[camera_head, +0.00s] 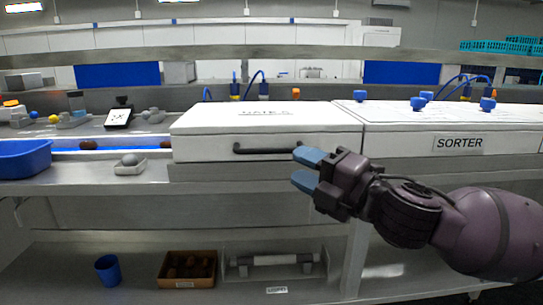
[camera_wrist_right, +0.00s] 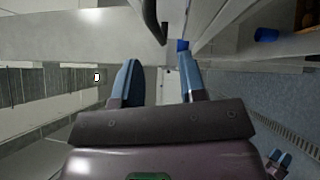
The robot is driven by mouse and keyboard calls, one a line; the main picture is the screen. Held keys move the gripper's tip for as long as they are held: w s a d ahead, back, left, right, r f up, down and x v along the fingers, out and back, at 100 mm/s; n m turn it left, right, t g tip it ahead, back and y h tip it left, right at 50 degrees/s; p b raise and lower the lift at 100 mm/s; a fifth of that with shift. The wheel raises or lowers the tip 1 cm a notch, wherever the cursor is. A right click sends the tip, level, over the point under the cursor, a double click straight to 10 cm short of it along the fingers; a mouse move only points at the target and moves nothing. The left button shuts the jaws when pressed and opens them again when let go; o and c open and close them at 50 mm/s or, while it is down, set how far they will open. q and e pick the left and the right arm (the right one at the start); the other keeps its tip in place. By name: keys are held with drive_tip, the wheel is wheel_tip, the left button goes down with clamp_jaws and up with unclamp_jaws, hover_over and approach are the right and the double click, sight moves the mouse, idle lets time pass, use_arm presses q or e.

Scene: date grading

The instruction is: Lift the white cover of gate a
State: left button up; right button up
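The white cover of gate A (camera_head: 262,117) lies closed on its housing in the head view, with lettering on top. A black bar handle (camera_head: 267,150) runs along its front face. The handle also shows at the top of the right wrist view (camera_wrist_right: 152,22), ahead of the fingers. My right gripper (camera_head: 306,169) is open and empty, its blue fingers apart near the handle's right end. In the wrist view the handle lies beyond the fingertips, apart from them. What looks like my left gripper (camera_wrist_right: 279,159) shows small at the lower right of the wrist view; its opening is unclear.
The sorter housing (camera_head: 455,130) with blue knobs adjoins the cover on the right. A blue bin (camera_head: 22,170) and a small tray (camera_head: 130,168) stand left. Below are a blue cup (camera_head: 108,269) and a brown crate (camera_head: 188,283). Space before the cover's left half is clear.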

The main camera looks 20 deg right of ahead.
sight(273, 153)
drive_tip(key=shift+x, duration=3.55)
drive_tip(key=shift+s+r, duration=0.1)
clamp_jaws()
